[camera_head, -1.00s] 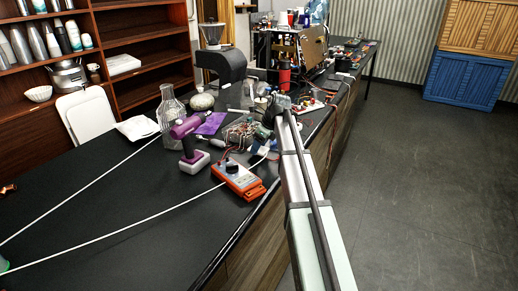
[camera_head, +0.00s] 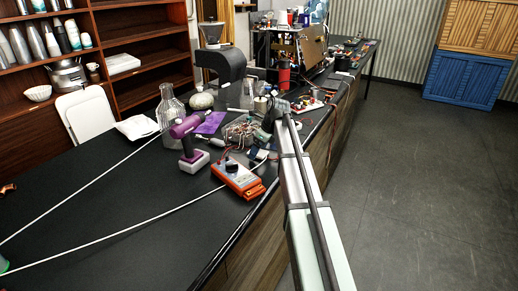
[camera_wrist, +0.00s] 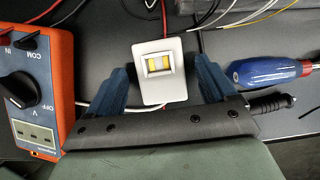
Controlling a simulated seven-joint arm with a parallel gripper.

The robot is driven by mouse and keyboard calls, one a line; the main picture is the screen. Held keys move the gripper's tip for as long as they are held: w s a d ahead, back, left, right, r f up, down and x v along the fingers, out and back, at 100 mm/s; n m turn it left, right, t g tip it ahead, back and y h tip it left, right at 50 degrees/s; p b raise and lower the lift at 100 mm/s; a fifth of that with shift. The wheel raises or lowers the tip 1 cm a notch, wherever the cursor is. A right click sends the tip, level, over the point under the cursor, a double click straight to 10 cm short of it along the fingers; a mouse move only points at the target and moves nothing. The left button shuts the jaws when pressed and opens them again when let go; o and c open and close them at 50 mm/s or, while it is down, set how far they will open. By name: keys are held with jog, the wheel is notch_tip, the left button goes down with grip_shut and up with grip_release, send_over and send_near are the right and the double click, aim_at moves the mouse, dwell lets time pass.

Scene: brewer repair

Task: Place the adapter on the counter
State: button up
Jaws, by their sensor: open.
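The adapter (camera_wrist: 162,72) is a small white block with a yellow-and-white socket face, seen from above in the wrist view. It is over the dark counter (camera_head: 110,205); whether it rests flat on it is hard to tell. My gripper (camera_wrist: 160,82) is open, with one blue finger on each side of the adapter and visible gaps to both. In the head view, my gripper (camera_head: 262,153) is small and partly hidden near the counter's right edge, just behind the orange multimeter (camera_head: 238,180). The adapter cannot be made out clearly there.
The multimeter stands close left of my fingers in the wrist view, and a blue-handled screwdriver (camera_wrist: 262,72) lies close right. Loose wires run behind the adapter. A purple drill (camera_head: 188,140) and glass flask (camera_head: 170,108) stand further left. The counter's near left is mostly clear.

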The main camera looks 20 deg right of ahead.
jog(key=v, duration=1.2)
jog(key=shift+r, duration=0.15)
